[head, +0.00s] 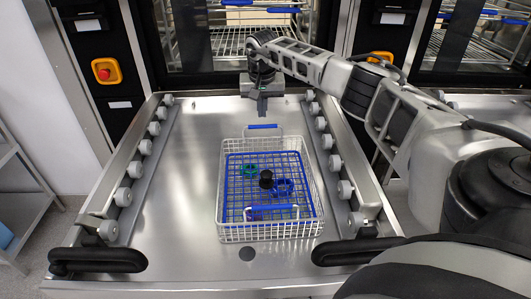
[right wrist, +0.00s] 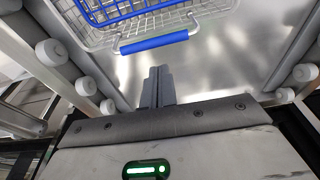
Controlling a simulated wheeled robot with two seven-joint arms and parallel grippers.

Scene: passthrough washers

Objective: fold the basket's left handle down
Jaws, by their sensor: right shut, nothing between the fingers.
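The wire basket (head: 318,200) with a blue grid inside stands on the steel table. Its far handle, with a blue grip (head: 263,127), sticks up at the far rim; it also shows in the right wrist view (right wrist: 154,43). Its near handle (head: 270,208) shows over the near side; I cannot tell whether it is upright or folded in. Neither handle is plainly left or right in the picture. My right gripper (head: 262,112) is shut and empty, just beyond the far handle and apart from it; its fingers (right wrist: 157,75) show together. My left gripper is out of view.
A green ring (head: 249,170), a black piece (head: 266,179) and a blue ring (head: 284,186) lie in the basket. Roller rails (head: 140,165) flank the steel table (head: 185,190). Open washer chambers stand behind. The table left of the basket is clear.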

